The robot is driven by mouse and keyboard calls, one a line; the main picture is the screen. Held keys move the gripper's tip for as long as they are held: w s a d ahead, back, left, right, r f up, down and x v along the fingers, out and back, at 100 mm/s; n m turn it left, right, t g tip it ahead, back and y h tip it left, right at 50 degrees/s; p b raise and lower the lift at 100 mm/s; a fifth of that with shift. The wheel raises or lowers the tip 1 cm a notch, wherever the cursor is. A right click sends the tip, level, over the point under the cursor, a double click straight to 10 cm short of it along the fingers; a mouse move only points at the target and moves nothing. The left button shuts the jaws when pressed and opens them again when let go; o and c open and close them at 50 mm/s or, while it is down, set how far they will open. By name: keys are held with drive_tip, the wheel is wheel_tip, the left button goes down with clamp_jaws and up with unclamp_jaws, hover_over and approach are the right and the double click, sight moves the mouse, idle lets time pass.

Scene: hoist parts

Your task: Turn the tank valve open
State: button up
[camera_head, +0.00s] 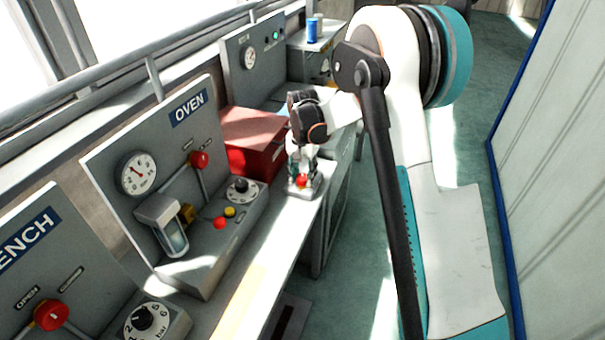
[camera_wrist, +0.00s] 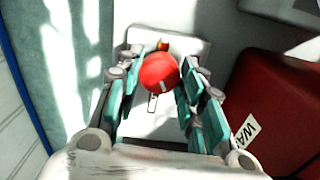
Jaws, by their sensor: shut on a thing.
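A round red knob (camera_wrist: 158,72) with a pale mark on its front sits on a small white plate (camera_wrist: 185,48), with a bit of orange behind it. In the head view the red knob (camera_head: 302,181) is on a small grey base at the bench edge, beside a red box. I see no label naming it the tank valve. My gripper (camera_wrist: 162,80) has its teal-padded fingers on both sides of the knob and is shut on it. In the head view my gripper (camera_head: 302,163) reaches down to the knob, and the wrist hides part of the fingers.
The red box (camera_head: 262,140) stands close to my gripper; it also shows in the wrist view (camera_wrist: 275,110). The OVEN panel (camera_head: 150,150) with a gauge, red lever and knobs is at the left. A blue can (camera_head: 312,30) stands farther back. Green floor (camera_head: 360,220) is clear at the right.

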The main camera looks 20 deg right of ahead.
sight(303, 177)
drive_tip(key=n, duration=1.1)
drive_tip(key=shift+n+p, duration=0.3)
drive_tip(key=shift+n, duration=0.1)
idle(0.3)
drive_tip(key=o, duration=1.1)
drive_tip(key=shift+c, duration=0.2)
wheel_tip(303, 177, up, 12)
